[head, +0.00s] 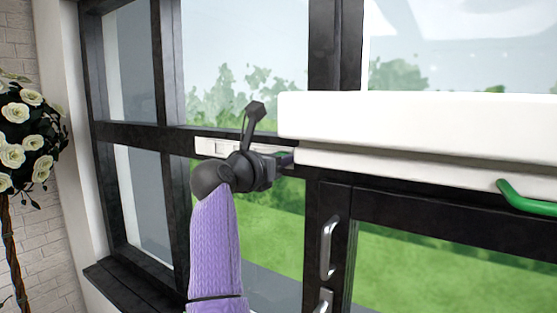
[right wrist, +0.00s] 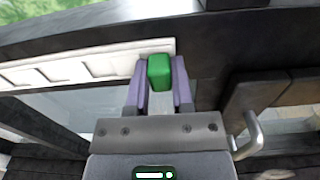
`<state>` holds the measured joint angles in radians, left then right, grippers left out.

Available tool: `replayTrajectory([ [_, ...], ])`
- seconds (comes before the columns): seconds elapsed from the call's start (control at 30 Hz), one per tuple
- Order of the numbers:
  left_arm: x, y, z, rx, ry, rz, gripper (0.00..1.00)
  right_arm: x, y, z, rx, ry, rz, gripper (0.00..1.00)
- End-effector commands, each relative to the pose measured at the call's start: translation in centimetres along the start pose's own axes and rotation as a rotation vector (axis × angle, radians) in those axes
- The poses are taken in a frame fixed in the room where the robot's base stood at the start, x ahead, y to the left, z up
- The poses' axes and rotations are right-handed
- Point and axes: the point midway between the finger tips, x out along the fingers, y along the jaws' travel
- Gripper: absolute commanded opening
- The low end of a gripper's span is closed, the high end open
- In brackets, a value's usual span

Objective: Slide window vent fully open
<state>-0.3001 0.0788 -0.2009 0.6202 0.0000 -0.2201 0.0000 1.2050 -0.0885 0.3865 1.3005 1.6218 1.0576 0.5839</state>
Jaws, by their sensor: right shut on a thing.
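The window vent (head: 213,147) is a white strip on the dark horizontal window bar. In the right wrist view the vent (right wrist: 75,66) shows a row of recessed rectangular panels; whether its slots are open I cannot tell. A green knob (right wrist: 159,72) sits at the vent's right end in that view. My right gripper (head: 287,160) is at the vent's right part in the head view. In the wrist view my right gripper (right wrist: 159,86) is shut on the green knob, one purple finger on each side. The knob is hidden in the head view. My left gripper is out of view.
A large white box-like body (head: 400,125) with a green curved handle (head: 525,198) fills the right, close beside my gripper. Metal handles (head: 328,248) are on the dark frame below. A white-flowered plant (head: 28,135) stands far left.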

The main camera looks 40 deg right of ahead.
Motion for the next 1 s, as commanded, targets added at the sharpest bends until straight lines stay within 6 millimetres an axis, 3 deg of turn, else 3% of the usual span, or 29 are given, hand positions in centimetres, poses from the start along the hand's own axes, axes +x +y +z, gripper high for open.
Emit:
replayTrajectory([
  [0.73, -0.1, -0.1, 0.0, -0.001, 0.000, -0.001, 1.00, 0.0, 0.1, 0.1, 0.000, -0.001, 0.000, 0.00],
  [1.0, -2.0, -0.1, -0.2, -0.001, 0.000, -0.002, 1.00, 0.0, 3.1, 0.4, -0.002, 0.000, 0.002, 0.00],
])
